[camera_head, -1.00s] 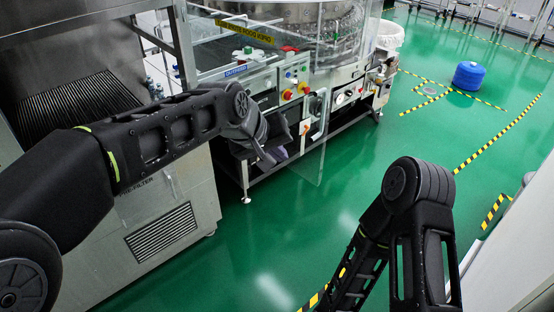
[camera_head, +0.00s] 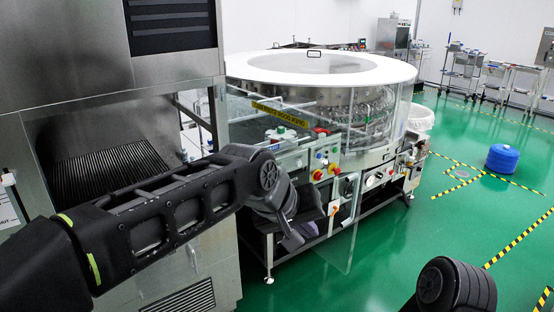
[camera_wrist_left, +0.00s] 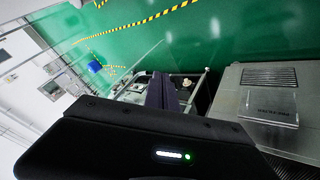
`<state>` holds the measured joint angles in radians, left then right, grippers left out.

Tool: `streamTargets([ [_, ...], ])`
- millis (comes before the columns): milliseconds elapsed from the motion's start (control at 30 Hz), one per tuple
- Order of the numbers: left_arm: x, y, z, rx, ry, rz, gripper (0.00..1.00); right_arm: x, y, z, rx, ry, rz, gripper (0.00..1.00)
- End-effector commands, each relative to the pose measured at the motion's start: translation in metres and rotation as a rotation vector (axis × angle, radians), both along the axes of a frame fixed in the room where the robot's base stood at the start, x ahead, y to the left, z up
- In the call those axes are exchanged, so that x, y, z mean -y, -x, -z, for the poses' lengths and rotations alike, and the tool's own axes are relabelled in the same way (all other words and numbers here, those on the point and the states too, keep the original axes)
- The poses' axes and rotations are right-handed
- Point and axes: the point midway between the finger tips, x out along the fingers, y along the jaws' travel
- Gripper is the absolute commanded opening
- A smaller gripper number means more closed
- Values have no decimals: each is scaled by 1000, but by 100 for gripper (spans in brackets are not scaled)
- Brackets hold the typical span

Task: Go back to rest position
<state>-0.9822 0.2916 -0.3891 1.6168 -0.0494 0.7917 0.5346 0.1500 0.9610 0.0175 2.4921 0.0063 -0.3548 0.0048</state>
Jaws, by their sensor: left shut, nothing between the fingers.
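My left arm reaches in from the left in the head view. My left gripper (camera_head: 292,240) hangs in front of the rotary washer (camera_head: 340,175), its dark fingers pointing down. The wrist view shows the two fingers (camera_wrist_left: 162,90) together, with nothing held between them. The gripper looks empty and, in the head view, overlaps the lower front of the washer; I cannot tell the exact gap. Of my right arm only a dark rounded joint shows at the bottom right of the head view; its gripper is out of view.
A steel pre-filter cabinet (camera_head: 190,270) stands at the left, close to my left arm. The washer's control panel (camera_head: 325,160) has coloured buttons. A blue drum (camera_head: 502,158) stands on the green floor (camera_head: 400,265). Open floor lies to the right of the washer.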

Motion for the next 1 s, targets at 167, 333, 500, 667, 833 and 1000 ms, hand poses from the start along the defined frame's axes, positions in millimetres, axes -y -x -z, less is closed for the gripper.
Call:
streamTargets([
  [167, 26, -12, 6, 163, 25, 94, 0, 0, 0, 0, 0, 0, 0, 36],
  [333, 32, -17, 122, 226, -48, 182, 0, 0, 0, 0, -1, 0, 0, 36],
  [500, -12, 0, 255, 162, -119, 187, 0, 0, 0, 0, 0, 0, 0, 36],
  [667, -68, 50, 365, 35, -159, 157, 0, 0, 0, 0, 0, 0, 0, 36],
  [833, -121, 140, 454, -173, -156, 85, 0, 0, 0, 0, 0, 0, 0, 36],
  [1000, -149, 227, 499, -411, -108, -8, 0, 0, 0, 0, 0, 0, 0, 36],
])
